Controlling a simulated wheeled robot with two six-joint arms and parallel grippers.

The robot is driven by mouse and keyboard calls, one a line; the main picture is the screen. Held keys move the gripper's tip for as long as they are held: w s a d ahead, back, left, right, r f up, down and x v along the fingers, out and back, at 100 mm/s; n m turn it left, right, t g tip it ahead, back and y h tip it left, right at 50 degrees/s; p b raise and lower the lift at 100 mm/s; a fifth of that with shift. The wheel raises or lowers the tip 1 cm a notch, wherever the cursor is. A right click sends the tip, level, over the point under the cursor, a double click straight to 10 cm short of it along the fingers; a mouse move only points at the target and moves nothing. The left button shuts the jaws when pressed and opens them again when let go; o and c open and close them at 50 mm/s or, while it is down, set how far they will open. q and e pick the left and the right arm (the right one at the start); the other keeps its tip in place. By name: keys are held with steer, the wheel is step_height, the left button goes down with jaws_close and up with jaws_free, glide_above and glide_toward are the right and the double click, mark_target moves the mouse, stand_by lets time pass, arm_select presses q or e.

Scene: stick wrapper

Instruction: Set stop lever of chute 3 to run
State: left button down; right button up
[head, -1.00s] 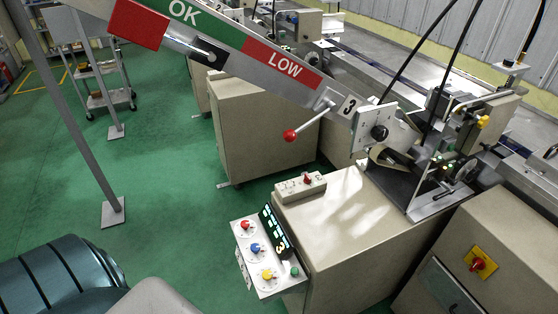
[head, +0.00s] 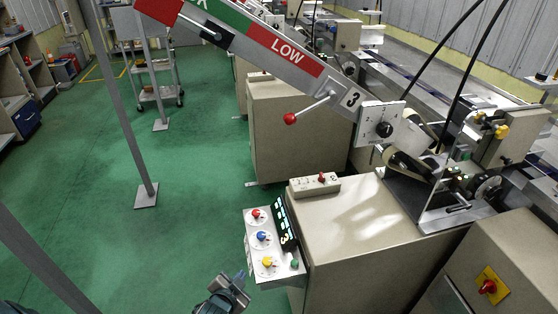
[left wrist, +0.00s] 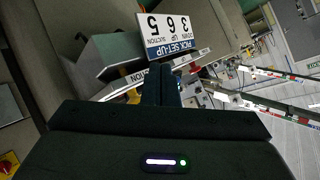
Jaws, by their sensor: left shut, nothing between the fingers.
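My right gripper is not in view.
A panel with red, blue and yellow knobs (head: 264,245) and a lit display stands at the beige cabinet's (head: 350,240) left side. A small switch box (head: 315,186) sits on top. A grey post (head: 135,140) stands left. The green floor between is clear. A sign (left wrist: 172,35) shows in the left wrist view.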

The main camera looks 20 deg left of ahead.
arm_select(q)
steer(key=w+d+r+m+t+h, duration=0.1)
steer(key=w+d+r+m+t, duration=0.2)
steer(key=r, duration=0.7)
steer(key=w+d+r+m+t+h, duration=0.1)
steer(key=w+r+m+t, duration=0.3)
steer(key=r, duration=0.6)
steer(key=s+d+r+m+t+h, duration=0.1)
steer(key=s+d+r+m+h, duration=0.2)
steer(key=r+m+h, duration=0.5)
steer(key=s+d+r+m+t+h+b, duration=0.1)
steer(key=s+d+r+m+t+h, duration=0.1)
steer(key=r+m+h, duration=0.6)
steer(key=shift+s+d+r, duration=0.55)
steer(key=shift+d, duration=0.35)
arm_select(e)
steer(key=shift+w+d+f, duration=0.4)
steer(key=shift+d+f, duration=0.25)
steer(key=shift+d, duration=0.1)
